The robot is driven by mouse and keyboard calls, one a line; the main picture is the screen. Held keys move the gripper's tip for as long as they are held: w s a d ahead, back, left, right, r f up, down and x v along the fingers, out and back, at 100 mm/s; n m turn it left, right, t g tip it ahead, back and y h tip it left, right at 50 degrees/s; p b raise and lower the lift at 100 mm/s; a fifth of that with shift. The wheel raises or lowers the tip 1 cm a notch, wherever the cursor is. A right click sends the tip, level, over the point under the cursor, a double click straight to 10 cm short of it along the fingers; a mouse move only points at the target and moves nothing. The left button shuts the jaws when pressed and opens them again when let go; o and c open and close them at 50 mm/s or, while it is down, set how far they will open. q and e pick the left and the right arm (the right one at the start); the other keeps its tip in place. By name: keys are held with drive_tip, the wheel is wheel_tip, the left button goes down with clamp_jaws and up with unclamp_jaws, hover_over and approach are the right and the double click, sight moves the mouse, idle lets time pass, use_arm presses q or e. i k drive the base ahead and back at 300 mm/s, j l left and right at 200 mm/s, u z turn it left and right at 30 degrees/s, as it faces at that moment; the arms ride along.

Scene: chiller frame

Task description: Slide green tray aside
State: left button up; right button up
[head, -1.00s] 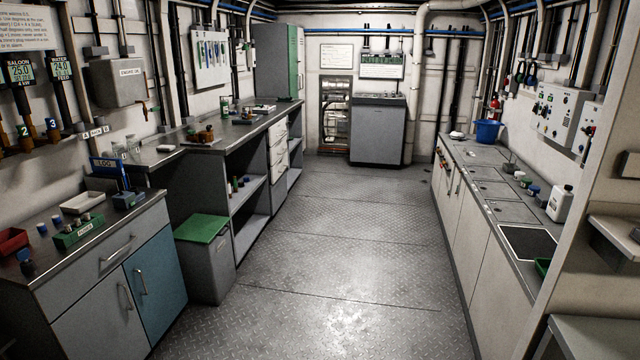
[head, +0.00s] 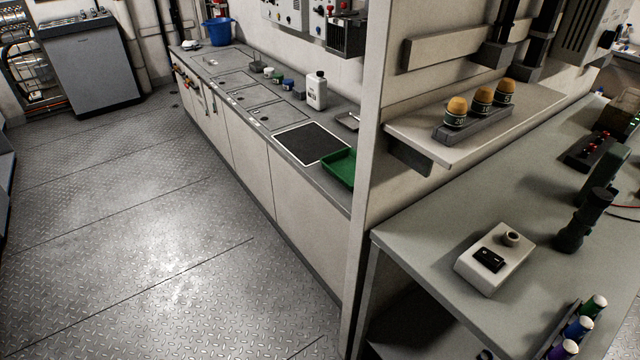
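A green tray (head: 340,167) lies on the near end of the long grey counter (head: 233,95) along the right wall. It is shallow with raised rims. Its right part is hidden behind the pale upright post (head: 364,150). A black square panel (head: 311,143) in the counter top is just to its left. Neither of my grippers is in view.
A white bottle (head: 316,91) and several small jars stand on the counter, with a blue bucket (head: 216,32) at its far end. A grey bench (head: 440,235) and a shelf (head: 475,130) with amber-topped jars stand right of the post. The floor (head: 150,230) is clear.

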sight(341, 164)
drive_tip(key=i+j+z, duration=0.3)
drive_tip(key=z, duration=0.15)
drive_tip(key=i+j+z, duration=0.25)
drive_tip(key=i+j, duration=0.25)
drive_tip(key=j, duration=0.15)
